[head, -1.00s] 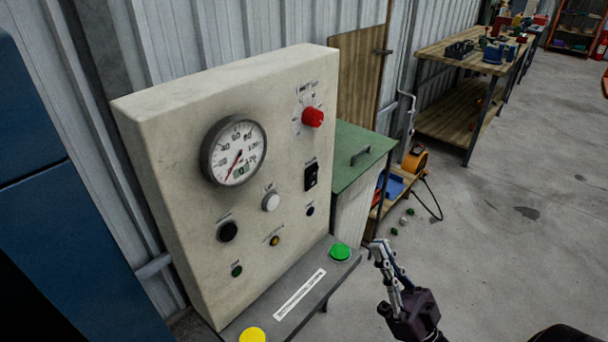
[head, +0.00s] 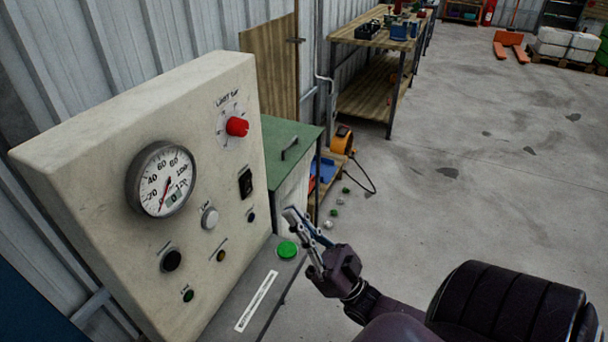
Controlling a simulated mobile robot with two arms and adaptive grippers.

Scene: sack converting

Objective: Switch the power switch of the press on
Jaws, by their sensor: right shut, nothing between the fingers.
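The press's control panel (head: 110,135) is a cream box on the left, its face turned towards the right. The power switch, taken to be the black rocker (head: 245,183), sits on the right part of the face, below a red knob (head: 237,127). Its label and position are too small to read. My right gripper (head: 288,213) is shut and empty. It is in front of the panel's right side, lower right of the rocker in the picture and apart from it, just above the green button (head: 287,250). My left gripper is out of view.
A round gauge (head: 160,180), a white button (head: 209,218) and a black knob (head: 171,260) share the panel. A grey ledge (head: 225,310) juts out below. A green-topped cabinet (head: 290,150) stands behind. Open concrete floor (head: 450,150) lies to the right.

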